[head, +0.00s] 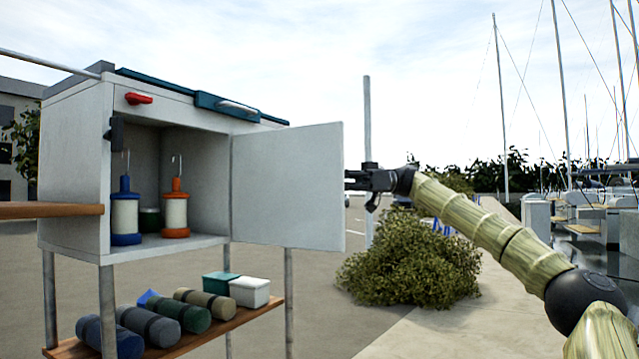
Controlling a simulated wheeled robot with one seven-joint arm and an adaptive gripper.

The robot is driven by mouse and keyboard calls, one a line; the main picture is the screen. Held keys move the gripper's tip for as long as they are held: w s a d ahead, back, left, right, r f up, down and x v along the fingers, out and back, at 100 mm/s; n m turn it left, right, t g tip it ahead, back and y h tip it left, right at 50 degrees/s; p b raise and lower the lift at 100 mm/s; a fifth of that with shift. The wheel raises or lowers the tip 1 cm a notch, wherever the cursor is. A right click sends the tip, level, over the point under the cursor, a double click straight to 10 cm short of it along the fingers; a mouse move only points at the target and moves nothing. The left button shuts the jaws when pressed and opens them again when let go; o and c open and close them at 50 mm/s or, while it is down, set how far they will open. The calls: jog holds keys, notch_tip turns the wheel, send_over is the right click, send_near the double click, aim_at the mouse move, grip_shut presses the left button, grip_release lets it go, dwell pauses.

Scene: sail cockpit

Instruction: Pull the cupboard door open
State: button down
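The cupboard (72,170) is a pale grey box on metal legs at the left of the head view. Its door (287,188) stands wide open, swung out to the right on the hinge side of the opening. Inside are a blue-ended spool (125,214), an orange-ended spool (175,214) and a dark green item (150,220) behind them. My gripper (352,180) is at the door's free right edge, with its fingertips close to or partly behind it. I cannot tell whether it touches the door or whether the fingers are closed. The door's handle is not visible.
A lower wooden shelf (190,343) holds several rolled bundles and two small boxes (249,291). A wooden board (50,210) juts out at the left. A bush (410,262) and a pole (367,150) stand behind my arm. Open paving lies between cupboard and bush.

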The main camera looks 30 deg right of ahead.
jog(key=shift+r, duration=0.35)
jog(key=c, duration=1.5)
grip_release()
jog(key=shift+c, duration=0.2)
jog(key=shift+a, duration=0.1)
jog(key=v, duration=1.3)
jog(key=shift+w+d+f, duration=0.2)
jog(key=shift+d+f, duration=0.1)
jog(key=shift+f, duration=0.1)
jog(key=shift+r, duration=0.1)
